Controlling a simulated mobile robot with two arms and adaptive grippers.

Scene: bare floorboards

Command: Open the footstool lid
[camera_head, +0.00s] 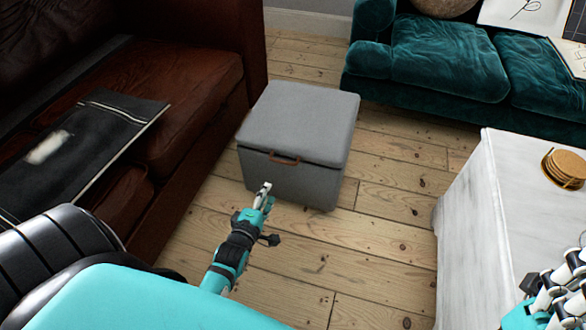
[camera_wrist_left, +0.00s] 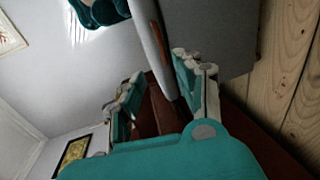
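The grey fabric footstool (camera_head: 297,120) stands on the floor with its lid (camera_head: 300,115) down. A brown handle (camera_head: 284,159) sits at the lid's front edge. My left gripper (camera_head: 264,190) is in front of the stool, a little below and left of the handle, and apart from it. In the left wrist view, its fingers (camera_wrist_left: 160,95) are spread with nothing between them. The stool's side (camera_wrist_left: 218,38) and the brown handle (camera_wrist_left: 162,38) show just beyond the fingertips there. My right gripper (camera_head: 553,297) is partly visible at the lower right, cut off by the frame; its fingers are unclear.
A brown leather sofa (camera_head: 200,75) with a dark cloth (camera_head: 75,150) stands close on the left. A teal sofa (camera_head: 450,60) stands behind to the right. A white table (camera_head: 500,220) with round coasters (camera_head: 565,168) is at right. Bare floorboards (camera_head: 385,225) lie between the stool and table.

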